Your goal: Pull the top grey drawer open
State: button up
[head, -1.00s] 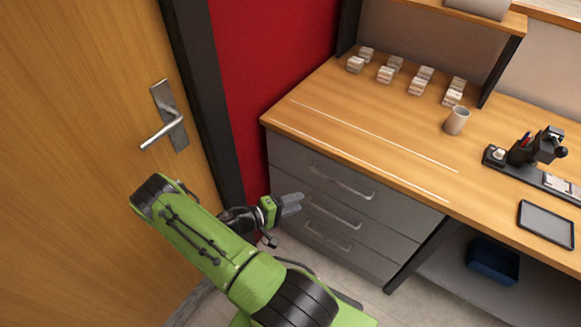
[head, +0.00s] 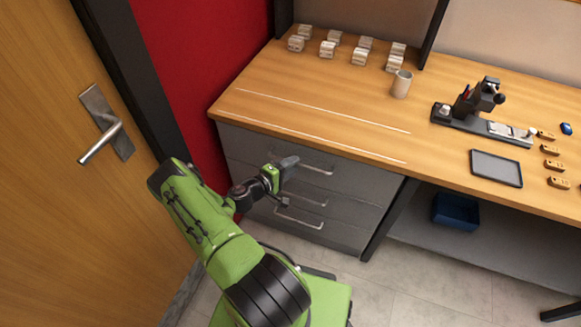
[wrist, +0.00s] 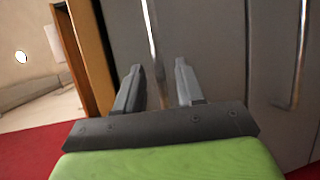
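The top grey drawer (head: 242,146) is under the left end of the wooden desk, its front flush with the drawers below. Its metal bar handle (head: 312,168) runs along the front; it also shows in the wrist view (wrist: 149,22). My gripper (head: 288,163) is in front of the drawer, by the handle's left end. In the wrist view my gripper (wrist: 158,72) is open, its two grey fingers apart with nothing held between them. The handle lies ahead, in line with the gap. I cannot tell whether the fingertips touch the drawer front.
The second drawer's handle (head: 300,194) is just below, partly behind my gripper. The desk top (head: 300,90) overhangs above. A door with a lever handle (head: 103,130) is on the left, beside a red wall (head: 205,60). A blue bin (head: 455,211) stands under the desk.

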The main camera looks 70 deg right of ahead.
jog(key=shift+c, duration=0.5)
grip_shut()
jog(key=shift+w+a, duration=0.1)
